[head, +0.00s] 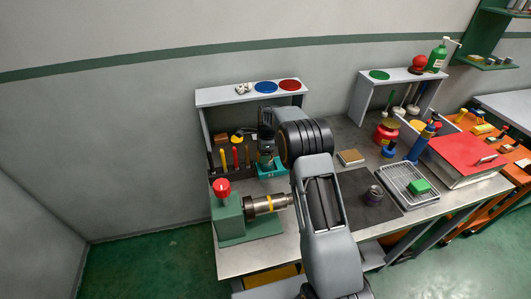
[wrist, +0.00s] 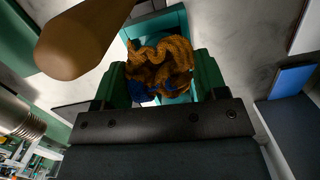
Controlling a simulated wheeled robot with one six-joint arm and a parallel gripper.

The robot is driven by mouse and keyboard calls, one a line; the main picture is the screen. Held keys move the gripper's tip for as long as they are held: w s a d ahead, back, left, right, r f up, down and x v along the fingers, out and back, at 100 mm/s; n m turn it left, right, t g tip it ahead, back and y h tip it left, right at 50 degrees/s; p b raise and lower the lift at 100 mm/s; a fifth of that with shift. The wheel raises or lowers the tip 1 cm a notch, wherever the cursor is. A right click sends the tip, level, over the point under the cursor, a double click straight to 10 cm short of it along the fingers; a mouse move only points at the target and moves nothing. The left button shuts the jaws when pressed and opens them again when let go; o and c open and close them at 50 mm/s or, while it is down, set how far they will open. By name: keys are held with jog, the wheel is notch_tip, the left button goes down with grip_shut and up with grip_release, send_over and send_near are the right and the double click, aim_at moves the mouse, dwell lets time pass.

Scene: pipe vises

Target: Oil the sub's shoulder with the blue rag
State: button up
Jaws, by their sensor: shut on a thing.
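My gripper (wrist: 160,85), with green fingers, is shut on a crumpled rag. A blue part of this rag (wrist: 141,93) shows low between the fingers; an orange-brown tangled mass lies against it and hides much of it. A teal tray (wrist: 172,22) is just beyond. In the head view, my gripper (head: 265,158) is over the teal tray (head: 272,171), behind the vise. The steel sub (head: 258,205), with a yellow band, lies level in the green vise (head: 228,214). Its threaded end also shows in the wrist view (wrist: 18,116), apart from the gripper.
A brown rounded handle (wrist: 80,42) is close at the wrist view's upper left. Colored-handled tools (head: 234,157) stand left of the gripper under a grey shelf (head: 250,94).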

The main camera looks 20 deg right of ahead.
jog(key=shift+d, duration=1.5)
jog(key=a, duration=0.3)
jog(key=shift+a+f, duration=0.1)
jog(key=shift+a, duration=0.05)
jog(key=shift+d, duration=1.7)
jog(key=shift+a, duration=1.8)
jog(key=shift+r+p, duration=2.55)
jog(key=shift+r, duration=1.6)
jog(key=shift+d+f, duration=0.1)
